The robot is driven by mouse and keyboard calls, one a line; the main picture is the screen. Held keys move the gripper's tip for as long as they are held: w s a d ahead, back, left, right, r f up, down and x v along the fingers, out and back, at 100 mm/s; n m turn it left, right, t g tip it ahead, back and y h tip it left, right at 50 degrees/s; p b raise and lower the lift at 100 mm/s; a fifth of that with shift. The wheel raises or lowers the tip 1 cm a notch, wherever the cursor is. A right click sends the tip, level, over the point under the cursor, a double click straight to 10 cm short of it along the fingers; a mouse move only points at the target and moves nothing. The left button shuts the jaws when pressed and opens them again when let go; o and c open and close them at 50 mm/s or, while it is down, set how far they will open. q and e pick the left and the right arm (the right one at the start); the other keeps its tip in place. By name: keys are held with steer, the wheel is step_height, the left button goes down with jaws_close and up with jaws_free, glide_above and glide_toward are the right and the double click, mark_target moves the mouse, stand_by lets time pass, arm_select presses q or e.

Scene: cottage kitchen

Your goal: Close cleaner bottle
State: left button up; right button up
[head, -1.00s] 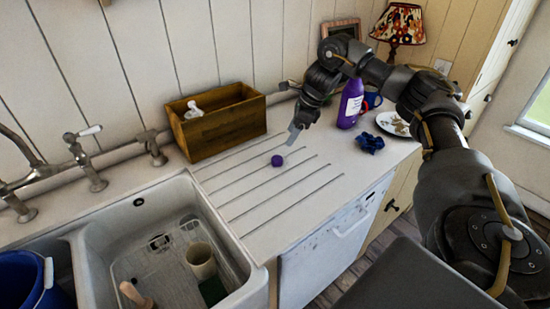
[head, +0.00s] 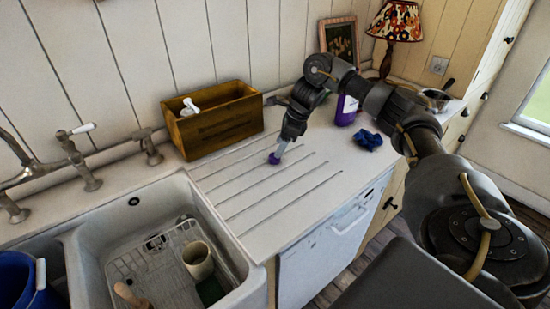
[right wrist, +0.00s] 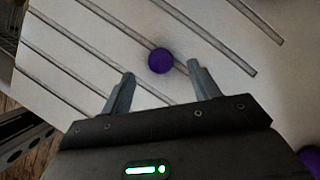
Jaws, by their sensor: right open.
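A small round purple cap (head: 274,158) lies on the grooved drainer; it also shows in the right wrist view (right wrist: 160,61). My right gripper (head: 280,152) is pointed down close to the cap. In the right wrist view its open fingers (right wrist: 160,82) have the cap just beyond their tips, between their lines, and nothing is held. The purple cleaner bottle (head: 346,109) stands upright on the counter behind my right arm, which hides its upper part. My left gripper is in neither view.
A wooden box (head: 212,122) with a white spray head stands against the wall. A crumpled blue cloth (head: 368,140) lies in front of the bottle. The white sink (head: 222,210) is at the left. A lamp (head: 396,25) stands at the back right.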

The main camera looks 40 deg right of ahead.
steer(key=p+x, duration=0.1)
steer(key=x, duration=0.3)
steer(key=shift+f, duration=0.3)
steer(key=c, duration=1)
